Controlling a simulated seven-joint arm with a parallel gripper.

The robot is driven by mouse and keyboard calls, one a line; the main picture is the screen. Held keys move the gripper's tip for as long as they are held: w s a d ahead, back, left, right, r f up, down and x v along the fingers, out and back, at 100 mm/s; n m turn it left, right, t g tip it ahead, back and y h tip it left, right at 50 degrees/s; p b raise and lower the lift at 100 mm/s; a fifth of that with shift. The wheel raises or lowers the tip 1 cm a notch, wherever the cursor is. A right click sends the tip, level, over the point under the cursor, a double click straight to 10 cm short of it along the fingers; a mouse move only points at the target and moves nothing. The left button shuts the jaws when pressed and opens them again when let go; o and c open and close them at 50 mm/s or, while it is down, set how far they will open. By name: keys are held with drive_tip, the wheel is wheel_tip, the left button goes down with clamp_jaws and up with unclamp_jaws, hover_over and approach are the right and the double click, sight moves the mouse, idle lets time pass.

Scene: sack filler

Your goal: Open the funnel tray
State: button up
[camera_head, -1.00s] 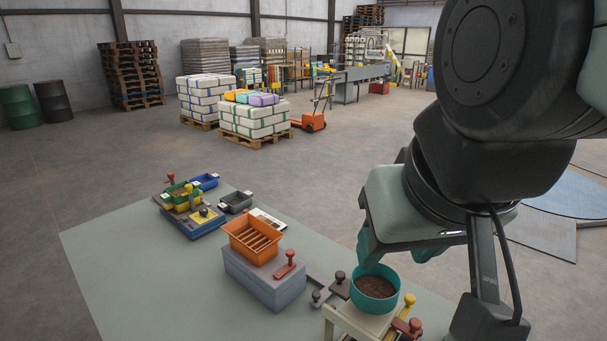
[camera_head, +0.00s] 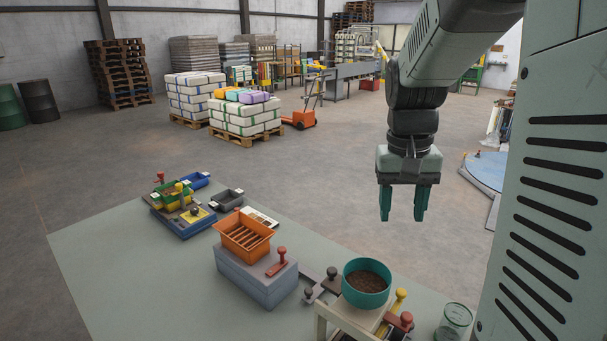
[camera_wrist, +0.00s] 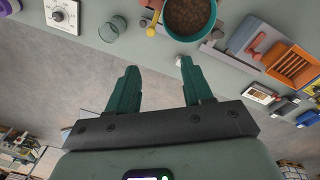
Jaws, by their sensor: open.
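An orange slatted tray (camera_head: 247,252), which looks like the funnel tray, sits on a grey block (camera_head: 255,283) on the table. A red-knobbed handle (camera_head: 278,262) stands on the block at the tray's right. In the wrist view the tray (camera_wrist: 292,68) is at the right edge, with the red handle (camera_wrist: 256,43) beside it. My gripper (camera_head: 403,208) is open and empty, raised above and to the right of the tray. Its two teal fingers (camera_wrist: 158,78) are spread apart in the wrist view, touching nothing.
A teal bowl of brown grains (camera_head: 366,296) stands on a pale stand, with yellow (camera_head: 401,294) and red knobs beside it. A glass jar (camera_head: 454,322) is at the front right. Small colored bins (camera_head: 182,200) are at the far left. The table's left front is clear.

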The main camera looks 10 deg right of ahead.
drive_tip(key=w+d+f+m+g+y, duration=0.2)
drive_tip(key=d+f, duration=0.3)
drive_tip(key=f, duration=0.6)
drive_tip(key=w+d+f+m+g+y, duration=0.15)
drive_tip(key=d+f, duration=0.45)
drive_tip(key=f, duration=0.6)
drive_tip(key=shift+m, duration=0.25)
drive_tip(key=x, duration=0.9)
drive_tip(key=shift+s+a+f, duration=0.1)
drive_tip(key=shift+f, duration=0.2)
drive_tip(key=shift+c, duration=0.3)
clamp_jaws()
